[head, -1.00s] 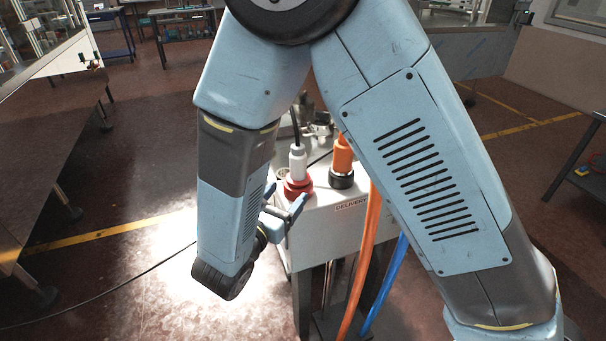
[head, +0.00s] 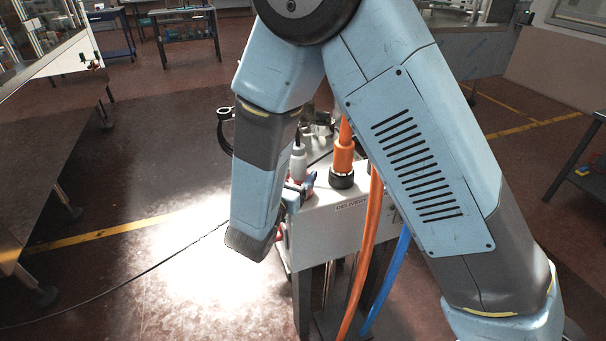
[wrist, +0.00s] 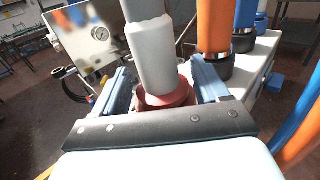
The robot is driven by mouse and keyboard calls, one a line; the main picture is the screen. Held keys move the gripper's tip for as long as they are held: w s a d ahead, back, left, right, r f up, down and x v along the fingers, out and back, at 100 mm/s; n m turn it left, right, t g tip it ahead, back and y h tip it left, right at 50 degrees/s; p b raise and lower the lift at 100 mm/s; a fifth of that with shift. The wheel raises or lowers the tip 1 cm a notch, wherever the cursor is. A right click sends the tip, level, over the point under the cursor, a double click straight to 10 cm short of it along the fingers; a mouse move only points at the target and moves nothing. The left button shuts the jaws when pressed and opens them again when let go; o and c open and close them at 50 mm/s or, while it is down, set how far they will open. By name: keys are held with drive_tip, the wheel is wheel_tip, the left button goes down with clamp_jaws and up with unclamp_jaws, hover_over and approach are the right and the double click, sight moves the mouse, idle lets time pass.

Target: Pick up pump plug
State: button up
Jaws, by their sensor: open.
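The pump plug is a light grey-white cylinder, standing upright in a red socket (wrist: 165,96) in the wrist view. I take this grey-white plug (wrist: 153,60) to be the pump plug. It also shows in the head view (head: 298,163), where my arm and gripper partly cover it and the socket. My gripper (wrist: 163,76) is open, with one blue finger on each side of the plug, near the red socket. Gaps show beside the plug, so it does not look clamped. In the head view my gripper (head: 301,189) is at the plug's lower part.
An orange plug (head: 343,155) in a black socket stands close to the right on the same grey box, which carries a "DELIVERY" label (head: 352,204). Orange (head: 365,255) and blue (head: 387,285) hoses hang in front. A pressure gauge (wrist: 101,33) is behind. Open floor lies left.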

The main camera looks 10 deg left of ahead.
sight(302, 168)
drive_tip(key=shift+x, duration=1.9)
drive_tip(key=shift+c, duration=0.2)
drive_tip(key=shift+f, duration=0.1)
drive_tip(key=c, duration=1.2)
